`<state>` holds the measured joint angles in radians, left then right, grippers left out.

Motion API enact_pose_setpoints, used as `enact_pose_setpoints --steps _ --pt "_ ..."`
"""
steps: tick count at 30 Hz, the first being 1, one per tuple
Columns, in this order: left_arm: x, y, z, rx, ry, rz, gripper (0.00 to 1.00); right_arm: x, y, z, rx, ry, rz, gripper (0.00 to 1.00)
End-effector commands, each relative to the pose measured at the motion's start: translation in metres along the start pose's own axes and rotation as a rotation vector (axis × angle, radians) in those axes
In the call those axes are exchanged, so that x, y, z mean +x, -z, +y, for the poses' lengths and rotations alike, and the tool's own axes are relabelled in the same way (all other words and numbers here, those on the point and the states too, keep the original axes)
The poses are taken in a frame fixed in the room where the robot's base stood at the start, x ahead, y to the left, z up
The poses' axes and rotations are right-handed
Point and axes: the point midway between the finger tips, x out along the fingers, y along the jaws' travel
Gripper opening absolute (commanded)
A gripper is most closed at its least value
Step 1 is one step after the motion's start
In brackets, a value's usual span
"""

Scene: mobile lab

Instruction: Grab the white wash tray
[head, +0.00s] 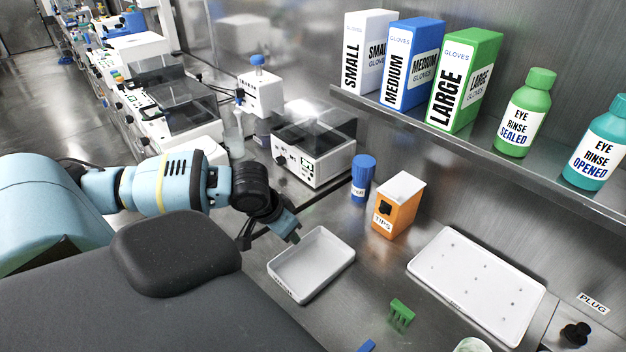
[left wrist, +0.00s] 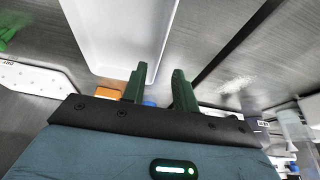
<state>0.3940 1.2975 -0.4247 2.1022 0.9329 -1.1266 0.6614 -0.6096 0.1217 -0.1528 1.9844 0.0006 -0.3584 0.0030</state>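The white wash tray (head: 318,258) is a shallow, open, empty box on the steel bench in the middle of the head view; the lettering on its near side is too small to read. In the left wrist view the white tray (left wrist: 118,35) fills the upper middle, just beyond the fingers. My left gripper (head: 291,233) is at the tray's far left corner in the head view. In the left wrist view its two green fingers (left wrist: 160,68) are apart with nothing clearly held between them. Whether a finger touches the tray's rim I cannot tell. My right gripper is not in view.
A white drying board (head: 475,285) lies to the right. An orange tips box (head: 398,207) and a blue bottle (head: 362,180) stand behind the tray. A green rack (head: 401,314) is in front. A white device (head: 313,150) stands behind my gripper. A shelf (head: 470,150) overhangs the bench.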

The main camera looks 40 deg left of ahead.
Motion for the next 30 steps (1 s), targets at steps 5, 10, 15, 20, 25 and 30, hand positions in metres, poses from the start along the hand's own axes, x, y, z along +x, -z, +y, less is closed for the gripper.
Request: enact_pose_setpoints --steps 5,10,15,20,25,30 --pt "0.024 -0.005 0.001 -0.002 -0.003 -0.003 0.29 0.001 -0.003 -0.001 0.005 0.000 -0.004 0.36" --pt "0.045 -0.006 0.001 -0.002 -0.002 -0.002 0.29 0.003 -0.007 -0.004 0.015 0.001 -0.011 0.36" --pt "0.050 -0.005 0.001 0.001 0.000 0.000 0.29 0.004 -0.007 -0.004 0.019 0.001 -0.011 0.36" --pt "0.050 -0.005 0.001 0.001 0.000 0.001 0.29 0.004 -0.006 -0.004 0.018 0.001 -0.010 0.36" --pt "0.050 -0.005 0.001 0.001 0.000 0.001 0.07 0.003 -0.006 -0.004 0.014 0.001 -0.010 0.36" --pt "0.050 -0.005 0.001 0.001 0.000 0.000 0.00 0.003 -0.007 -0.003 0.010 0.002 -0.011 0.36"
